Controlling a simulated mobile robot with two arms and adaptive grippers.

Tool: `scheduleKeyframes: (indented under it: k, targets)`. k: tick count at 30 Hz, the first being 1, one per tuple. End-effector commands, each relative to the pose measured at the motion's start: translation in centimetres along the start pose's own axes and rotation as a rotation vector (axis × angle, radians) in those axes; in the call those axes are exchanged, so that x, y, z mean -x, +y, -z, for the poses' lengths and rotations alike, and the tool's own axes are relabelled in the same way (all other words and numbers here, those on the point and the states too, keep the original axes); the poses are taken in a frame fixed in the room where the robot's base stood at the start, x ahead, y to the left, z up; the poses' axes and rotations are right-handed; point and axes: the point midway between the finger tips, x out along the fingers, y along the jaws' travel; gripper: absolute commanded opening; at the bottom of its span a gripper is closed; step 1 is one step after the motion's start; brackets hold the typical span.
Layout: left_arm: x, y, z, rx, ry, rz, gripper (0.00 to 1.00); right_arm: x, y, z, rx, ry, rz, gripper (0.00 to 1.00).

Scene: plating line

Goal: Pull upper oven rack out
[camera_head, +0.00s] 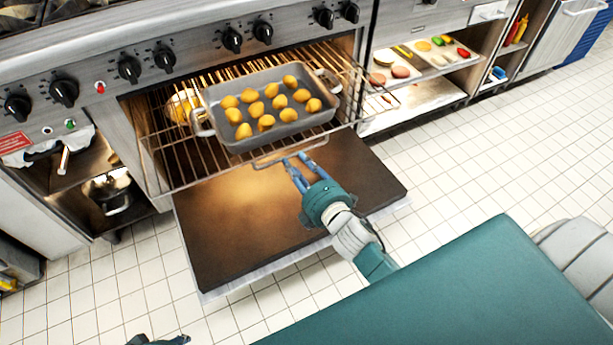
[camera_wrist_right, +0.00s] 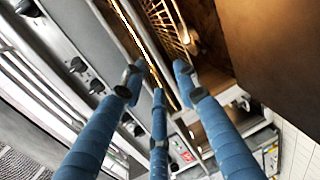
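The upper oven rack (camera_head: 185,160) is a wire rack sticking out of the open oven, above the lowered door (camera_head: 250,215). A grey tray (camera_head: 262,142) with several yellow-brown potato-like pieces sits on it. A wire handle loop (camera_head: 262,164) shows at the rack's front edge. My right gripper (camera_head: 294,162) is at this loop, its blue fingers spread apart; contact cannot be told. In the right wrist view its three fingers (camera_wrist_right: 158,85) are apart with nothing clearly held, and rack wires (camera_wrist_right: 168,25) show beyond. Only a dark sliver of my left gripper (camera_head: 157,341) shows at the bottom edge.
Stove knobs (camera_head: 130,68) line the panel above the oven. A pot (camera_head: 110,192) stands in the left compartment. Shelves with food trays (camera_head: 440,54) are at the right. The white tiled floor (camera_head: 455,165) in front is clear.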

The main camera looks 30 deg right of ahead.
Motion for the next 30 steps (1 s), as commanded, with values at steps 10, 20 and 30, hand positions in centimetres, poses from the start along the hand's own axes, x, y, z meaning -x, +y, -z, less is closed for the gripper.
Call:
scheduleKeyframes:
  k: [10,20,30]
  targets:
    - [0.0,0.0,0.0,0.0,0.0,0.0,0.43,5.7,-0.1,0.0,0.0,-0.001,0.003,0.3]
    - [0.0,0.0,0.0,0.0,0.0,0.0,0.43,6.3,-0.1,0.0,0.0,-0.001,0.002,0.3]
    - [0.0,0.0,0.0,0.0,0.0,0.0,0.43,6.3,-0.2,-0.1,-0.009,-0.005,0.007,0.3]
